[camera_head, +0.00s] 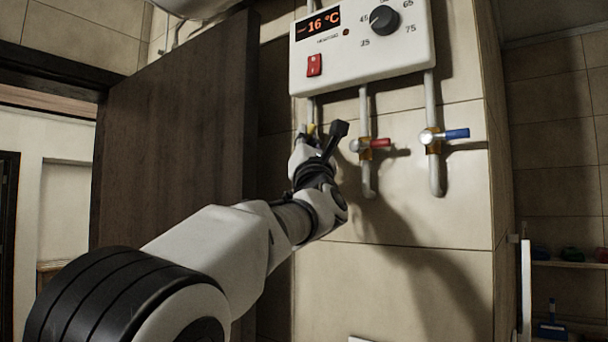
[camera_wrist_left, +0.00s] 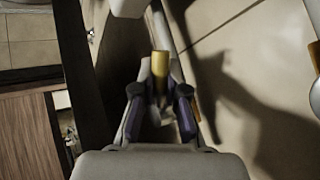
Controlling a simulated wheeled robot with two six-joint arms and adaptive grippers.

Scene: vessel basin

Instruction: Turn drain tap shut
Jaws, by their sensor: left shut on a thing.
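The drain tap is on the left pipe under the white heater panel; its yellow handle (camera_head: 311,129) shows just past my left gripper (camera_head: 307,137). In the left wrist view the yellow handle (camera_wrist_left: 161,64) stands upright between the fingertips of my left gripper (camera_wrist_left: 160,92), which is shut on it. The fingers hide the lower part of the handle and most of the valve body. My right gripper is in neither view.
The heater panel (camera_head: 362,45) reads 16 °C and has a red switch and a dial. A red-handled tap (camera_head: 380,143) and a blue-handled tap (camera_head: 457,134) are on pipes to the right. A dark wooden door (camera_head: 175,150) stands at left.

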